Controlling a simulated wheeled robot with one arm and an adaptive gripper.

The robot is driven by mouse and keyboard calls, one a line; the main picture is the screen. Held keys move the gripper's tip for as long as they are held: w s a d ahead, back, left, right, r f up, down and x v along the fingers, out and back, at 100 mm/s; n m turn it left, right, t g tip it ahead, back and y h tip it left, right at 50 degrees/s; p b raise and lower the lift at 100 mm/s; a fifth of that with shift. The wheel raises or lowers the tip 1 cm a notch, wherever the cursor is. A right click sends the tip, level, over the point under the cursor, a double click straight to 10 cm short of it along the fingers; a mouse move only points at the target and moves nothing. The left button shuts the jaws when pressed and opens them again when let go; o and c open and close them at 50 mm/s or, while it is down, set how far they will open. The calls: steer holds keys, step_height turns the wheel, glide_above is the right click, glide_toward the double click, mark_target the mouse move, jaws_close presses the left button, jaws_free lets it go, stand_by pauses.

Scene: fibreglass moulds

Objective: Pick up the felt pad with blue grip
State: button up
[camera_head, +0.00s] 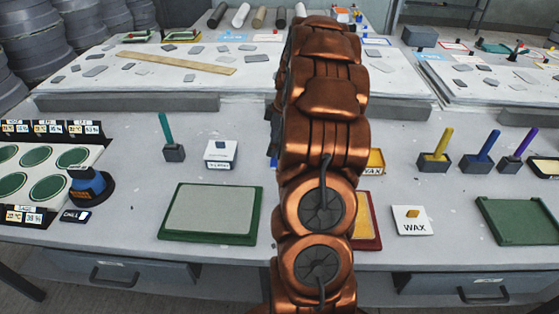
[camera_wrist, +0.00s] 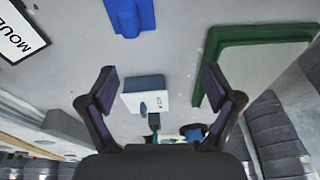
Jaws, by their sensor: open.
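A small white block with a blue grip on top, which fits the felt pad with blue grip (camera_head: 219,153), stands on the grey table left of my arm in the head view. Its front lettering is too small to read. In the wrist view the white block (camera_wrist: 158,102) lies between my fingers in the picture, with a blue-grey side and a small blue knob. My gripper (camera_wrist: 159,80) is open, with nothing between its fingertips. They look apart from the block; the distance is hard to judge.
A green-framed plate (camera_head: 211,212) lies in front of the block. A teal stick in a dark holder (camera_head: 173,152) stands to its left, and a blue tool on a dark round base (camera_head: 90,186) is farther left.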

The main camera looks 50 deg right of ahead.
steer(key=d, duration=0.1)
steer(key=d+f, duration=0.1)
steer(key=d, duration=0.1)
steer(key=d+f, duration=0.1)
steer(key=d, duration=0.1)
steer(key=shift+s, duration=0.4)
steer(key=shift+f+n, duration=0.15)
steer(key=shift+n, duration=0.15)
steer(key=shift+w+a+f+p, duration=0.1)
steer(key=shift+w+f+p, duration=0.1)
steer(key=shift+f+p, duration=0.4)
steer(key=x, duration=0.1)
steer(key=p+x, duration=0.1)
steer(key=x, duration=0.1)
steer(key=p+x, duration=0.1)
steer(key=shift+w+a+f, duration=0.2)
steer(key=shift+a+f, duration=0.05)
steer(key=shift+a, duration=0.15)
steer(key=shift+w+f, duration=0.15)
steer(key=shift+f, duration=0.45)
steer(key=c, duration=1.3)
steer(key=shift+o, duration=0.2)
steer(key=shift+r+t, duration=0.15)
steer(key=shift+t, duration=0.15)
